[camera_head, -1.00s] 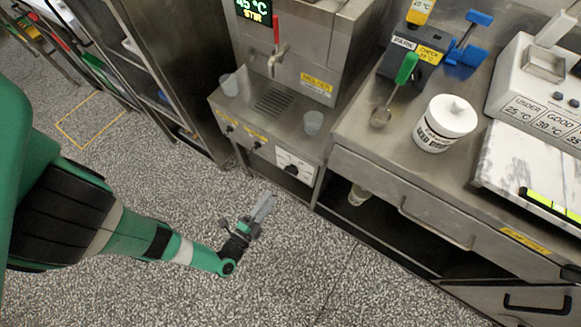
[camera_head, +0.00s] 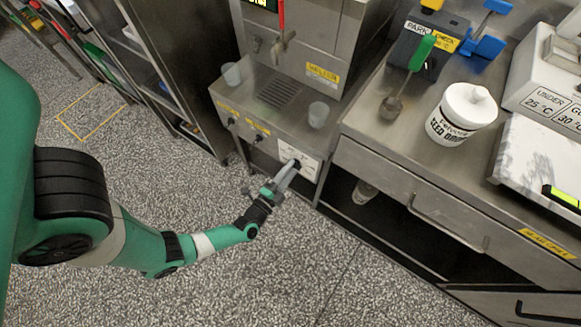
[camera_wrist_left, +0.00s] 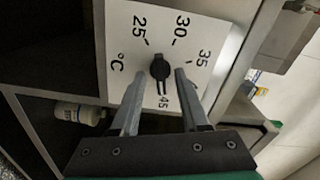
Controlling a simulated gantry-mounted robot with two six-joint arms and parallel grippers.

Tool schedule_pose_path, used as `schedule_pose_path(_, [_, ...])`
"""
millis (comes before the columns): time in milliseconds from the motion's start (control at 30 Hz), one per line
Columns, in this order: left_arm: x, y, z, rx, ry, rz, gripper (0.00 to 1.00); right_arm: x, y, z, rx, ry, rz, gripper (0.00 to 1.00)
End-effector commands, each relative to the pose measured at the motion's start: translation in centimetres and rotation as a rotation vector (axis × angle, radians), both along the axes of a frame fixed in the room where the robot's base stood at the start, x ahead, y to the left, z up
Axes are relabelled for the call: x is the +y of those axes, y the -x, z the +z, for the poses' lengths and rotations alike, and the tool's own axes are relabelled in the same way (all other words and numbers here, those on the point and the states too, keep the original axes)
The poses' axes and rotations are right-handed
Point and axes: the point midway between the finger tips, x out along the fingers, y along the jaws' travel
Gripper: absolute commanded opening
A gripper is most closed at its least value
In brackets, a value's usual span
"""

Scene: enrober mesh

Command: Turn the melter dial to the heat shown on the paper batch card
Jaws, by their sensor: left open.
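The melter (camera_head: 318,52) is a steel machine with a yellow label at the top middle of the head view. Its white dial plate (camera_head: 287,150) is on the front below the drip shelf. In the left wrist view the plate (camera_wrist_left: 122,30) shows 25, 30, 35, 45 and °C around a black knob (camera_wrist_left: 160,68). The knob's narrow end points down in the picture, towards 45. My left gripper (camera_head: 289,171) is open. Its fingers (camera_wrist_left: 160,76) stand either side of the knob; I cannot tell whether they touch it. I cannot make out the paper batch card. My right gripper is out of view.
Two clear cups (camera_head: 318,115) stand on the melter shelf. A white bottle (camera_wrist_left: 78,113) is on the shelf below. The floor in front is clear.

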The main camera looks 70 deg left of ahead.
Motion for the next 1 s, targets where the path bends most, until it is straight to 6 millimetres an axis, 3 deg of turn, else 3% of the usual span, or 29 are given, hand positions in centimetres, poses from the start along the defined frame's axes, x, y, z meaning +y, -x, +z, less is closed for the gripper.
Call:
schedule_pose_path(300, [0.34, -0.44, 0.07, 0.000, -0.001, -0.001, 0.45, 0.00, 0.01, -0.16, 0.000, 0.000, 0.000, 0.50])
schedule_pose_path(567, [0.32, -0.41, 0.06, 0.001, -0.001, 0.000, 0.00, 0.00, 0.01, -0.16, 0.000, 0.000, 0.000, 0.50])
schedule_pose_path(1000, [0.32, -0.40, 0.08, -0.007, 0.010, 0.000, 0.00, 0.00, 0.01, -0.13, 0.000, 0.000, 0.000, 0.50])
